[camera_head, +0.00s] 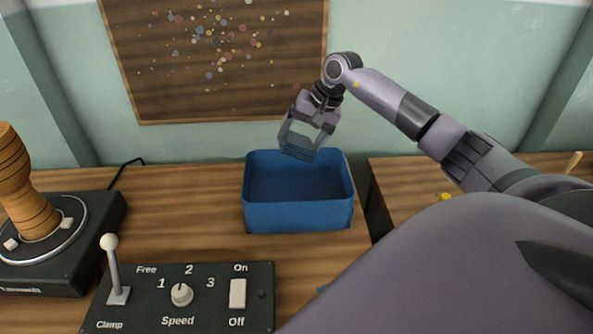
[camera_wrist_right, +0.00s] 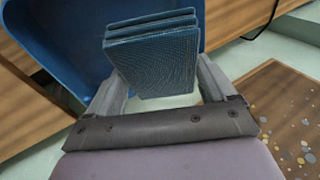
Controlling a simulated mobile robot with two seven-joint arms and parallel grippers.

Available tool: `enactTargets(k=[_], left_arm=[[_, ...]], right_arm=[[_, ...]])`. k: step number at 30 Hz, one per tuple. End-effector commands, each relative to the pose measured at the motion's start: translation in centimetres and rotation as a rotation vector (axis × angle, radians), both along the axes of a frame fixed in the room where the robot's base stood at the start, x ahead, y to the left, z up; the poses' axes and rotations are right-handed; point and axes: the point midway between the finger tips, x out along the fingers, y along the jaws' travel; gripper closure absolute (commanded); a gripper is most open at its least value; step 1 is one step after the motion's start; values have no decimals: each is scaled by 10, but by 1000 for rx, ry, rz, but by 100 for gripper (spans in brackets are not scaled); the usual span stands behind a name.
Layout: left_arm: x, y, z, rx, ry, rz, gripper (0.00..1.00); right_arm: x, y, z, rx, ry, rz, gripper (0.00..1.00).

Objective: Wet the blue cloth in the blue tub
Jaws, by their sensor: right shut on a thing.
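The blue tub (camera_head: 298,215) stands on the wooden bench in the middle of the head view. Part of it shows at the upper left of the right wrist view (camera_wrist_right: 52,38). My right gripper (camera_head: 301,143) is above the tub's back part, pointing down. It is shut on the folded blue cloth (camera_wrist_right: 155,60), which hangs between the fingers in several layers. In the head view the cloth (camera_head: 298,153) is at about the height of the tub's back rim. I cannot tell whether it touches the tub. My left gripper is not in view.
A control box (camera_head: 180,300) with a lever, speed knob and switch lies in front of the tub. A wooden goblet shape (camera_head: 35,205) stands on a black turntable machine (camera_head: 95,215) at left. A speckled board (camera_head: 215,60) hangs behind. A gap separates the right bench (camera_head: 400,180).

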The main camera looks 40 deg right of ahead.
Motion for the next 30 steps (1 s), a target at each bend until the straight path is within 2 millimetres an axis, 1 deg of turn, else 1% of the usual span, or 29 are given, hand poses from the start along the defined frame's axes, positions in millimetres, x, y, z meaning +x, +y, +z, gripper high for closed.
enactTargets(k=[16,20,27,30], left_arm=[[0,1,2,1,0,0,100],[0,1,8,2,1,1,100],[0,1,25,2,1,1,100],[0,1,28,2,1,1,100]], right_arm=[[0,0,3,0,-1,0,40],[0,0,13,-1,-1,0,40],[0,0,37,-1,-1,0,40],[0,0,41,-1,1,1,40]])
